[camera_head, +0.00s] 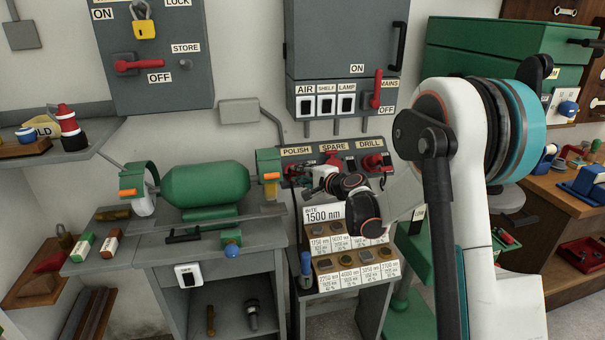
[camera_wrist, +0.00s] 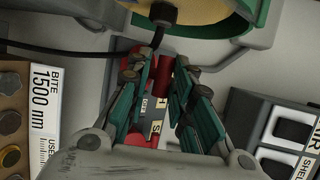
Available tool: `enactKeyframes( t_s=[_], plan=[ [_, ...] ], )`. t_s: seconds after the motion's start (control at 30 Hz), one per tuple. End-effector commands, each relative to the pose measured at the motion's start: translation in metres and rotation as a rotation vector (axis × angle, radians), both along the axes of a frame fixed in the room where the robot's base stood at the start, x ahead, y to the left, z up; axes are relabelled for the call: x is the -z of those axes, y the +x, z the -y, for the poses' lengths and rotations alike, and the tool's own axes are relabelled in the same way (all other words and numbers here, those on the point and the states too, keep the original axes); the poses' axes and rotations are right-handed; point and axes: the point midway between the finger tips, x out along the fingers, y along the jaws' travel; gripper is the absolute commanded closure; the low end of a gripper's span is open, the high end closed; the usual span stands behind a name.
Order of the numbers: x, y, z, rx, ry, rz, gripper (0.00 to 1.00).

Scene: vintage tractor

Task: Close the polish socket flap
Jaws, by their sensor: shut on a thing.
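The socket panel (camera_head: 342,153) hangs on the wall with labels POLISH, SPARE and DRILL. In the wrist view, red polish socket parts, seemingly the flap (camera_wrist: 166,76), show between the fingertips of my gripper (camera_wrist: 163,72). The teal fingers are close together and shut on that red part. The flap's exact angle is hard to tell. Another red socket part (camera_wrist: 136,140) shows lower down beside a label.
The green polishing machine (camera_head: 205,185) stands left of the panel, close to my gripper. A black cable (camera_wrist: 70,52) runs across the wrist view. The 1500 nm bit rack (camera_head: 345,275) lies below, and the switch box (camera_head: 330,103) above.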

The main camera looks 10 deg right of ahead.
Motion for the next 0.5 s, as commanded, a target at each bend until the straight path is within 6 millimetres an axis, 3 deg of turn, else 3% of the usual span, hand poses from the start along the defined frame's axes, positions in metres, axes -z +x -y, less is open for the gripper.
enactKeyframes(
  t_s=[0.2,0.5],
  plan=[
    [-0.019,0.015,0.000,-0.001,-0.006,-0.160,1.00],
    [-0.033,0.042,0.000,0.000,-0.003,-0.447,1.00]
  ],
)
